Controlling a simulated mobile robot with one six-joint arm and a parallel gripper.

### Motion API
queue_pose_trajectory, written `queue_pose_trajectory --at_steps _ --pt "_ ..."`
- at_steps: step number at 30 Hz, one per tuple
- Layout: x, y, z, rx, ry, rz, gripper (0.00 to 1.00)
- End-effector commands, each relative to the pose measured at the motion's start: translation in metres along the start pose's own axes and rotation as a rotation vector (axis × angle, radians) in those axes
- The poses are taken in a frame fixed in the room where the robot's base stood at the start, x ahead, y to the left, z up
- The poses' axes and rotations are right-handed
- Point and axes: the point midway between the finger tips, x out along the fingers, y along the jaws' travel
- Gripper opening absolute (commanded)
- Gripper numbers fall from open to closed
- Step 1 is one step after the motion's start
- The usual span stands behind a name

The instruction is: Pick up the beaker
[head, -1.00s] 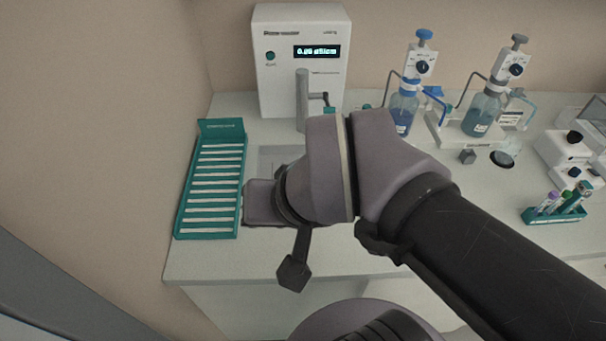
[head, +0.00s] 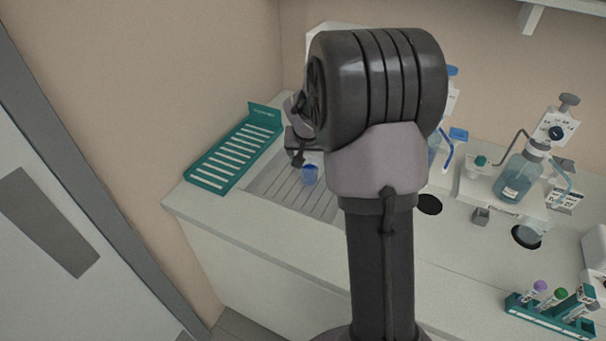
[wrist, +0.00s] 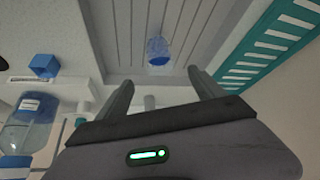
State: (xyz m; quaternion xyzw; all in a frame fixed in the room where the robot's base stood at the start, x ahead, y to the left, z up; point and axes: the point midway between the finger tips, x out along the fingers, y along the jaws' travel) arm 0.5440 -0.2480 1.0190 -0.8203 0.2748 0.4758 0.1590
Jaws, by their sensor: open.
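The beaker (head: 309,175) is a small clear cup with blue in it, standing on the grooved drain panel (head: 268,184) in the head view. It also shows in the wrist view (wrist: 158,52), beyond the fingertips and roughly between their lines. My gripper (wrist: 161,82) is open, with nothing between its fingers. In the head view my arm hides most of the gripper, which is just behind and above the beaker. I cannot tell the exact gap between them.
A teal slotted rack (head: 235,150) lies left of the drain panel. A dispenser bottle (head: 518,178) stands at the right, near a round hole (head: 428,204) in the counter. A teal tube rack (head: 550,318) sits at the lower right. The counter's front strip is clear.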

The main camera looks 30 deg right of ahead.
Motion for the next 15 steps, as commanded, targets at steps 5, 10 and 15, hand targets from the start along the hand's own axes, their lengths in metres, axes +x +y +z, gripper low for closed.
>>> queue_pose_trajectory --at_steps 5,10,15 --pt "0.032 0.000 0.001 0.001 -0.001 0.000 0.78" --pt "0.062 0.000 0.000 0.001 -0.001 0.001 0.78" --pt "0.085 -0.001 -0.002 0.000 0.000 0.000 0.78"
